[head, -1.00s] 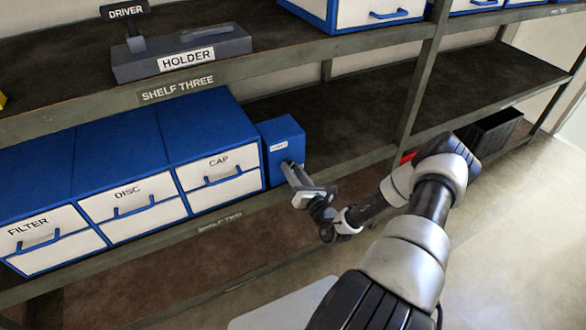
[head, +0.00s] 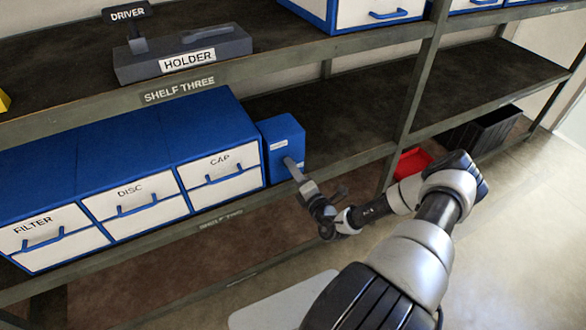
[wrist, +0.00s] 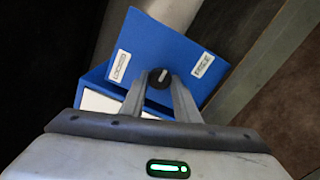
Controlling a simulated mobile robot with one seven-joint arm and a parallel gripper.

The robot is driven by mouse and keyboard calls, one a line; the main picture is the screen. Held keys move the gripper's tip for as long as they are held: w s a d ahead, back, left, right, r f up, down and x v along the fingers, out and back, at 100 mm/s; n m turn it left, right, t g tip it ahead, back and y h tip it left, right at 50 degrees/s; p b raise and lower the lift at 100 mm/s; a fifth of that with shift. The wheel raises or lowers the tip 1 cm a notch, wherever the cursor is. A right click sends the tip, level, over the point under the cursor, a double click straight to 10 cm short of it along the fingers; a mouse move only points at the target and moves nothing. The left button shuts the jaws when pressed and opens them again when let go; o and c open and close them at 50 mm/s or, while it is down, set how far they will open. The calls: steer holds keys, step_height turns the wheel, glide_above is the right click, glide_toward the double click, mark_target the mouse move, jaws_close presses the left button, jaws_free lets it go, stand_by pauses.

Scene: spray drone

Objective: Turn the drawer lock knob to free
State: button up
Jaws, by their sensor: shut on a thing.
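The drawer lock knob is a small round black knob (wrist: 158,78) with a pale pointer mark, on the front of a blue box (head: 284,134). In the wrist view the blue front (wrist: 165,45) looks tilted, with one white label left of the knob and one to its right. The pale mark points up and slightly right in that view, between the labels. My gripper (wrist: 161,85) is shut on the knob, one finger on each side. In the head view my gripper (head: 290,165) hides the knob.
Blue cabinets with white drawers marked FILTER, DISC and CAP (head: 220,160) stand directly left of the box. The shelf to its right (head: 345,135) is bare. A shelf post (head: 415,85) stands farther right. A red bin (head: 411,162) is behind my arm.

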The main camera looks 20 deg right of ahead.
steer(key=shift+f, duration=0.1)
stand_by(0.5)
steer(key=o, duration=1)
steer(key=shift+o, duration=0.2)
steer(key=s+p, duration=0.1)
steer(key=s, duration=1.6)
steer(key=shift+s+d, duration=0.25)
